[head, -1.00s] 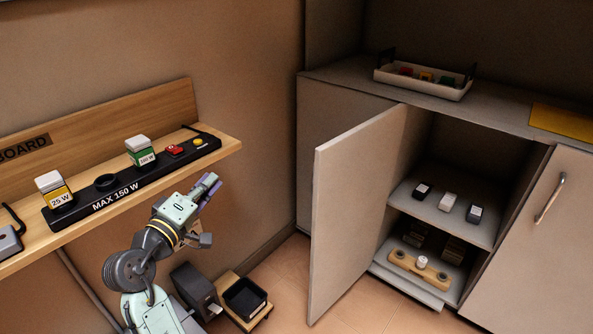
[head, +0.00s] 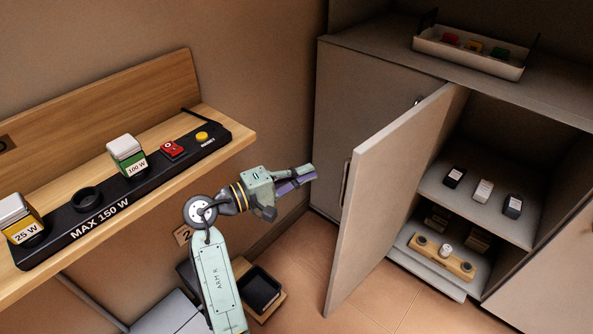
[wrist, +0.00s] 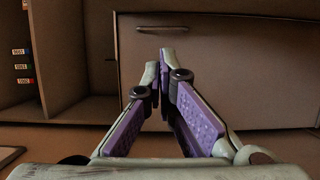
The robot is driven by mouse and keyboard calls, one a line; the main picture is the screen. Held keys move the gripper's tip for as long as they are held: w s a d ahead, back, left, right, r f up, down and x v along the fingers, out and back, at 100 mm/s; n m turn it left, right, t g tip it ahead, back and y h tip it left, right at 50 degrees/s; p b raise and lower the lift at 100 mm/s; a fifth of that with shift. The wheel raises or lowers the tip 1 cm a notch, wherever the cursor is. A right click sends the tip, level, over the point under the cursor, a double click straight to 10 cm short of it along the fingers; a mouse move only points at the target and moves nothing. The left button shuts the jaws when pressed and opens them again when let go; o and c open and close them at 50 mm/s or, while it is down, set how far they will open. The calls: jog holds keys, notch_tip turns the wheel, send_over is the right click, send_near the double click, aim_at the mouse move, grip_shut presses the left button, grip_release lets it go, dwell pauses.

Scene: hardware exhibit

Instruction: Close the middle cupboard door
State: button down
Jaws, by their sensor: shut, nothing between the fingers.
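The middle cupboard door (head: 385,195) stands wide open in the head view, its free edge towards me. A slim vertical handle (head: 345,183) is on its left-hand face. My gripper (head: 312,175) is shut and empty, its fingertips pointing right, just left of the handle in the picture. A gap shows there between fingertips and door; I see no contact. In the wrist view my gripper (wrist: 166,62) has its fingertips together in front of a brown panel (wrist: 235,75) with a handle (wrist: 162,28) near the top; I cannot tell which panel this is.
The open cupboard's shelf (head: 465,205) holds several small blocks; a wooden holder (head: 440,258) lies below. A white tray (head: 470,55) stands on top. A wooden wall shelf (head: 238,140) with a black lamp board (head: 60,225) is at left.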

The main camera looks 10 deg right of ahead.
jog(key=s+d+p, duration=0.1)
jog(key=s+d, duration=0.1)
jog(key=d, duration=0.3)
jog(key=shift+d+p, duration=0.35)
jog(key=shift+p, duration=0.05)
jog(key=shift+s, duration=0.15)
